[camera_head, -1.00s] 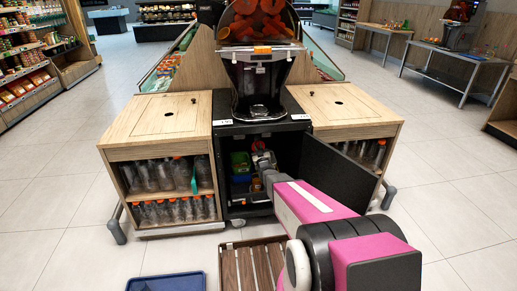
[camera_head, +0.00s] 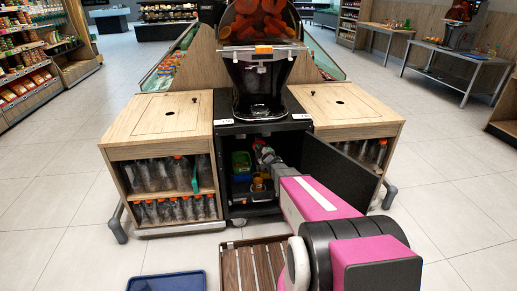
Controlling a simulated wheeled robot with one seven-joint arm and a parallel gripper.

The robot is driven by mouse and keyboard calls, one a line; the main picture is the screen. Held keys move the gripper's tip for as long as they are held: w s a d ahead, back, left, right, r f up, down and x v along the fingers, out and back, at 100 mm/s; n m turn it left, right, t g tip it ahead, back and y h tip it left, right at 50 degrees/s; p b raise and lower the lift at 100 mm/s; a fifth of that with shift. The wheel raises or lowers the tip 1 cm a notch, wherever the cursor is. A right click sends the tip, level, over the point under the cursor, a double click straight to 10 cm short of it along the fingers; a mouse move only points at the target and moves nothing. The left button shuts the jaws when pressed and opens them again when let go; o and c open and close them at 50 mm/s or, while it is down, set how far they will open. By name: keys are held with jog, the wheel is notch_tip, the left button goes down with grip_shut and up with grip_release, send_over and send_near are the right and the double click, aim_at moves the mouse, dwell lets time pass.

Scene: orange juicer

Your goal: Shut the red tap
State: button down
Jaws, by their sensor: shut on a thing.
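My arm reaches into the open black cabinet (camera_head: 232,131) under the juicer (camera_head: 262,75). My gripper (camera_head: 261,147) is small and dark in the upper middle of the opening. It is shut on a small red part at its tip, which looks like the red tap (camera_head: 259,144). The tap's handle angle is too small to make out, and the gripper partly hides it. An orange container (camera_head: 258,184) stands below the gripper, apart from it.
A green tub (camera_head: 240,160) and blue containers sit in the cabinet's left side. The open black door (camera_head: 340,172) stands right of my arm. Shelves of bottles (camera_head: 170,208) flank the left. A slatted wooden crate (camera_head: 252,264) and a blue tray (camera_head: 166,282) lie on the floor.

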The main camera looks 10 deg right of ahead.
jog(key=shift+f+n+g, duration=0.2)
jog(key=shift+n+g, duration=0.6)
jog(key=shift+n, duration=1.3)
jog(key=c, duration=1.1)
grip_release()
jog(key=v, duration=1)
jog(key=shift+s+d, duration=0.1)
jog(key=shift+s, duration=0.3)
